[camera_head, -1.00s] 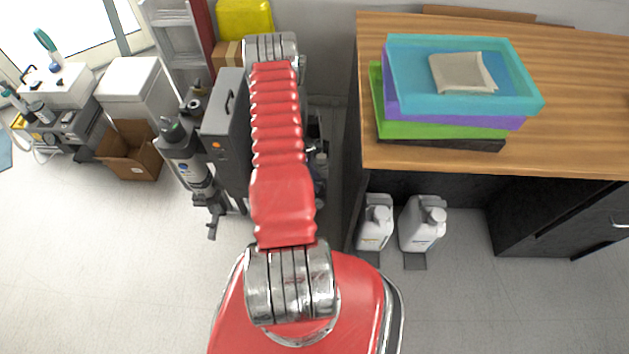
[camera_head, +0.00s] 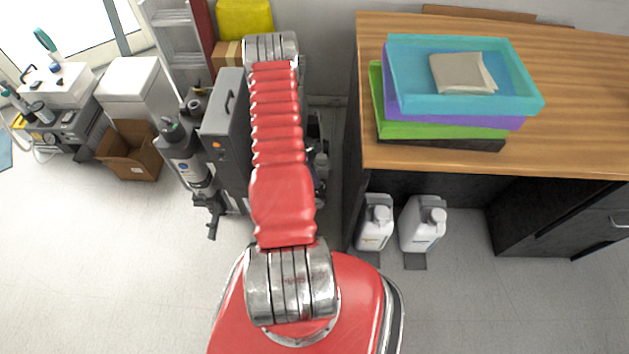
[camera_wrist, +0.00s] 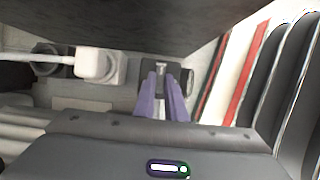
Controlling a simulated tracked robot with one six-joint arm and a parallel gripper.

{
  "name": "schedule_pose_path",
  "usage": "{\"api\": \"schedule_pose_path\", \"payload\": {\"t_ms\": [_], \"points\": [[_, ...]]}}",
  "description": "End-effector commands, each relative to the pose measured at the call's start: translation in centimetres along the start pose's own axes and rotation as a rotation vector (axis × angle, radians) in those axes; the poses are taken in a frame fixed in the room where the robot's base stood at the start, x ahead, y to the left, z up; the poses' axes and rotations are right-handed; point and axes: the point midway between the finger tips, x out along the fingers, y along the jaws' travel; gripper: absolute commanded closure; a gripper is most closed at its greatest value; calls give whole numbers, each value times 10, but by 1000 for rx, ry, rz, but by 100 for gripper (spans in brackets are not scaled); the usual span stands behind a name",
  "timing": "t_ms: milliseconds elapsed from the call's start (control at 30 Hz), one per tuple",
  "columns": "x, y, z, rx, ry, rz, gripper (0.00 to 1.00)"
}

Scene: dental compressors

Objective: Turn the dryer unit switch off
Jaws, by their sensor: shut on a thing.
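In the wrist view, my gripper (camera_wrist: 161,78) has two purple fingers close together. They are shut on a small pale grey part (camera_wrist: 161,67), which looks like the switch. It sits on a black square plate (camera_wrist: 184,74) on a grey wall or panel. The fingers hide most of this part, so I cannot tell its position. In the head view, my red arm hides my gripper. A dark grey upright unit (camera_head: 226,125) with a handle and an orange mark stands left of my arm; I cannot tell if it is the dryer unit.
A white plug with a cable (camera_wrist: 95,64) is left of the black plate. A dark surface (camera_wrist: 110,22) lies close above. In the head view, a wooden-topped desk (camera_head: 590,110) holds stacked trays, with white jugs (camera_head: 422,225) below.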

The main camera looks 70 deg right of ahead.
Motion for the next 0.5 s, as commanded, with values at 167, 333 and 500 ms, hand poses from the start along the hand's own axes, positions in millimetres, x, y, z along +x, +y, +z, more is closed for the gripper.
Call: {"api": "schedule_pose_path", "payload": {"t_ms": [167, 333, 500], "points": [[2, -1, 0, 38, -1, -19, 100], [2, 0, 1, 109, -1, -48, 100], [2, 2, 1, 210, -1, -90, 100]]}}
